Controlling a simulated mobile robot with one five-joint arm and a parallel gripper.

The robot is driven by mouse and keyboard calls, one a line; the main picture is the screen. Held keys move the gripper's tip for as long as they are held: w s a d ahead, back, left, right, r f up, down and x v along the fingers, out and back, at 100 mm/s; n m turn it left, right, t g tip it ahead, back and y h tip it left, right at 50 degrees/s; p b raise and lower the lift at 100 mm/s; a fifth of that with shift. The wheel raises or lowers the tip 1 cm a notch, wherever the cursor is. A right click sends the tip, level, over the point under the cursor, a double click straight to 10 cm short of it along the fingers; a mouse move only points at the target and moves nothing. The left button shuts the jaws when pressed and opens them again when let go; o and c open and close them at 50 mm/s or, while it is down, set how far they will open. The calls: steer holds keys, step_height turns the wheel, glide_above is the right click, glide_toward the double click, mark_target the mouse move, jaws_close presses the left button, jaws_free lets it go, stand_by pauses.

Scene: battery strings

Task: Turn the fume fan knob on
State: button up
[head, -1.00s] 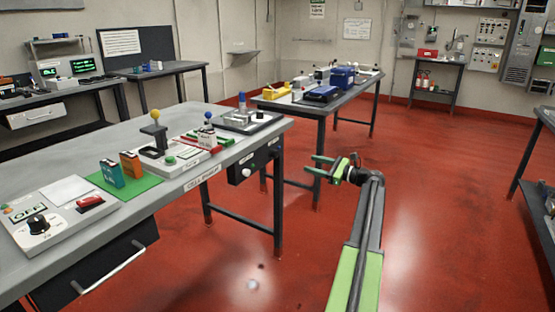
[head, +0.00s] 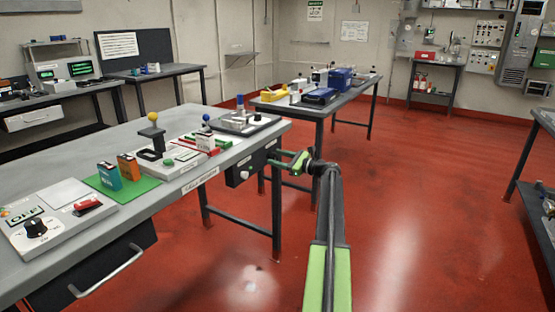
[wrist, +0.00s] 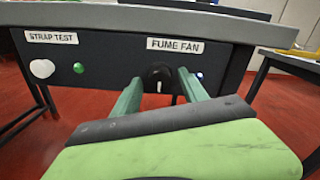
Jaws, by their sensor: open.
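The fume fan knob (wrist: 158,77) is a black round knob with a white pointer mark, on a dark panel under the bench edge, below the FUME FAN label (wrist: 176,45). Its pointer looks about vertical. My gripper (wrist: 158,88) is open, its two green fingers reaching toward the panel with the knob between their tips. I cannot tell whether they touch it. In the head view my gripper (head: 290,161) is at the bench's right end, beside the dark panel (head: 247,170), and the knob is hidden there.
A white knob (wrist: 42,68) and green button (wrist: 79,68) sit left under the STRAP TEST label (wrist: 51,38). A small light (wrist: 200,74) is right of the knob. The bench top (wrist: 120,16) overhangs the panel. Red floor (head: 420,190) is clear to the right.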

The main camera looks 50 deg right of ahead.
steer(key=shift+c, duration=0.4)
jaws_close()
steer(key=shift+n, duration=0.4)
steer(key=n, duration=0.8)
steer(key=shift+n, duration=0.3)
steer(key=n, duration=0.4)
steer(key=shift+n, duration=2.2)
